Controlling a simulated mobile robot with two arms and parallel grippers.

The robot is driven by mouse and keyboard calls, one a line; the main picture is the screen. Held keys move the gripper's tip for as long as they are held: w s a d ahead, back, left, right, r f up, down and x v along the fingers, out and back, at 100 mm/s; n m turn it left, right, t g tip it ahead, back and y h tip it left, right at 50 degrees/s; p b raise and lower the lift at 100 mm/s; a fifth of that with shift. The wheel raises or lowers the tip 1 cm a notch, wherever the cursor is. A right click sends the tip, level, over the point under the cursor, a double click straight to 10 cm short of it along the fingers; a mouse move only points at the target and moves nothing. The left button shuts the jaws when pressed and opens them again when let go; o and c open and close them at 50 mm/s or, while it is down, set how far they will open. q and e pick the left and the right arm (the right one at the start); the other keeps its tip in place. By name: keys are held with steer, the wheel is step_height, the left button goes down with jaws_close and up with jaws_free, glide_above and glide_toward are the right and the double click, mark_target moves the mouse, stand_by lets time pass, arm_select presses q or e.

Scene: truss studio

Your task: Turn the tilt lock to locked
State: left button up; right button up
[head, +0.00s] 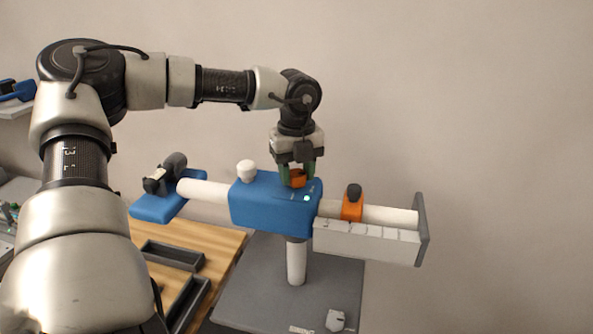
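The blue housing (262,206) sits on top of a white post. An orange knob (298,180) on top of the housing, near its right end, looks like the tilt lock. Small marks and a glowing green-white light (306,198) are beside it. My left gripper (297,175) points down over the orange knob, with its dark green fingertips on either side of it. I cannot tell whether the fingers press on the knob or only stand around it. The fingers partly hide the knob, and I cannot read its setting. My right gripper is not in view.
A white tube arm (390,215) with an orange collar (352,208) and a grey end plate (421,230) extends right. A white knob (246,170) stands on the housing. A blue platform (160,207) is at left. Dark trays (173,255) lie on the wooden table (222,246).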

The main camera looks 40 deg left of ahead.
arm_select(q)
steer(key=shift+c, duration=1.1)
steer(key=m+b, duration=0.2)
steer(key=b, duration=0.1)
steer(key=shift+f, duration=0.15)
steer(key=shift+w+m+b, duration=0.1)
steer(key=shift+m+b, duration=0.7)
steer(key=shift+m, duration=0.3)
steer(key=m+b, duration=0.1)
steer(key=m, duration=0.1)
steer(key=shift+m, duration=0.3)
steer(key=m+b, duration=0.1)
steer(key=m, duration=0.1)
steer(key=shift+m, duration=0.4)
steer(key=m, duration=0.2)
steer(key=shift+m+b, duration=0.3)
steer(key=shift+b, duration=0.1)
steer(key=m, duration=0.5)
steer(key=shift+r+m, duration=0.2)
steer(key=shift+m, duration=0.1)
steer(key=shift+d, duration=0.1)
